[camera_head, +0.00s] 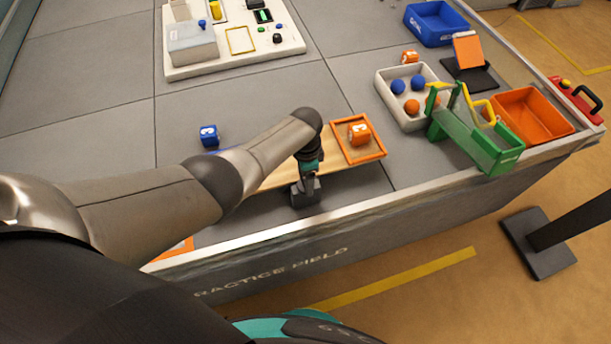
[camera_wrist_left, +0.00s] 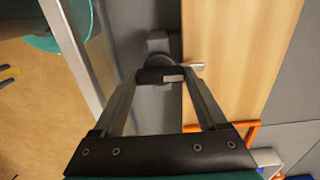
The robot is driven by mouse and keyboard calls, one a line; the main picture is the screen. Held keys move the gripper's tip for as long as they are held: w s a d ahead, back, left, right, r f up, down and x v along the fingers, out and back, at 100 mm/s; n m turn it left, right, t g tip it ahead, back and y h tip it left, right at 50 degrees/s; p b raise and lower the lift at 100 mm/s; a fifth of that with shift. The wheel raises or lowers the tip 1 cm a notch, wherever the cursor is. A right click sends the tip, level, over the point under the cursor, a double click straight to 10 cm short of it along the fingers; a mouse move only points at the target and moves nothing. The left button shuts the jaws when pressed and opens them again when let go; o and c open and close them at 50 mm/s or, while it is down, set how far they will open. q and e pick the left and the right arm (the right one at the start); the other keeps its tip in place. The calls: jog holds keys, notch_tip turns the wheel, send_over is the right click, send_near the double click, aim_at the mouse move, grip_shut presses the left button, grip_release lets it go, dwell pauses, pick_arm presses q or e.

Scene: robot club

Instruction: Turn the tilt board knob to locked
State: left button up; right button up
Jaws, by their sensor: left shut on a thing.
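The tilt board (camera_head: 368,174) is a pale wooden plank with an orange-framed square (camera_head: 374,155) at its right end. It also shows in the left wrist view (camera_wrist_left: 235,60). My left gripper (camera_head: 306,183) points down at the board's near edge. In the left wrist view my left gripper (camera_wrist_left: 160,76) is shut on the dark knob (camera_wrist_left: 153,75) beside the board. A short metal pin (camera_wrist_left: 197,66) sits between the knob and the board. The grey mount (camera_head: 304,194) shows below the gripper. My forearm hides the board's left part. Lock markings are not readable. My right gripper is not in view.
A white ball tray (camera_head: 386,98), a green carrier (camera_head: 478,147) and an orange bin (camera_head: 545,110) stand at the right. The table's front edge (camera_head: 400,203) is close.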

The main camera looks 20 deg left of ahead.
pick_arm(q)
jog(key=shift+s+f, duration=0.1)
jog(key=o, duration=1.3)
jog(key=shift+r+p, duration=0.4)
jog(key=shift+r, duration=0.2)
notch_tip(320, 180, up, 14)
jog(key=p, duration=0.6)
